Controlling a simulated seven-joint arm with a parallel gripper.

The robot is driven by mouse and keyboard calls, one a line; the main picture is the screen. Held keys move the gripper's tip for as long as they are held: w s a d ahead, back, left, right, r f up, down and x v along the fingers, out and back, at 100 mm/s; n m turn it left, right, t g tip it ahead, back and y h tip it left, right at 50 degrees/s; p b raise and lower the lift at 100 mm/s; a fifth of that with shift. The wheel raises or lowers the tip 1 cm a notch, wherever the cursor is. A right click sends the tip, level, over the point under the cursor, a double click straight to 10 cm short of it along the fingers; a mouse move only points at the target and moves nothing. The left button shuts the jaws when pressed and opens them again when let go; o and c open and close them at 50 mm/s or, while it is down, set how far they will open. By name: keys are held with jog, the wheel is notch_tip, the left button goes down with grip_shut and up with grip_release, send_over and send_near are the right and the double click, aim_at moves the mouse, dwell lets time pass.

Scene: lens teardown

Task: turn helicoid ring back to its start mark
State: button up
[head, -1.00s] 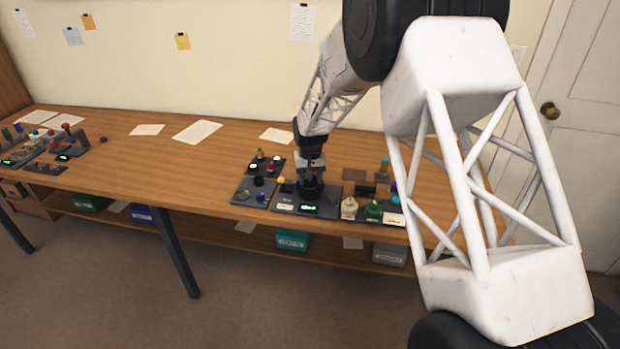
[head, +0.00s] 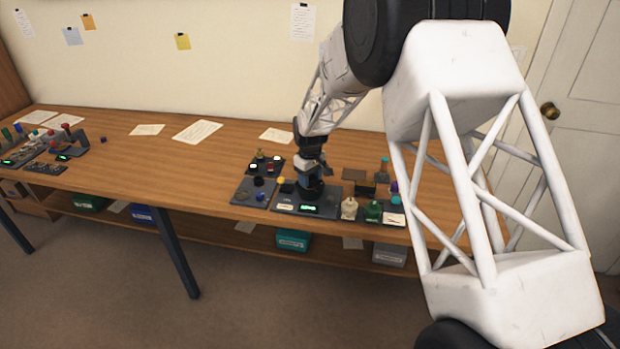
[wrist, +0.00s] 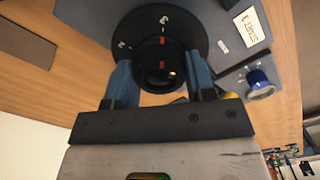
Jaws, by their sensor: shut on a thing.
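The helicoid ring (wrist: 158,76) is a dark, round, ribbed barrel between my gripper's blue fingers in the wrist view. It stands on a wider black disc (wrist: 190,25) with small white marks. Two short red marks show one behind the other, roughly in line, at the ring and its far edge. My gripper (wrist: 161,80) is shut on the ring, one finger on each side. In the head view my gripper (head: 308,190) is down at the dark station plate (head: 335,203) and hides most of the ring.
A blue knob (wrist: 260,83) and a white label (wrist: 250,24) are close on the right in the wrist view. The table's left middle is clear.

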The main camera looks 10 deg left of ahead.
aim_at(310, 177)
jog(key=shift+r, duration=0.1)
jog(key=o, duration=0.9)
jog(key=shift+o, duration=0.2)
jog(key=shift+r, duration=3.85)
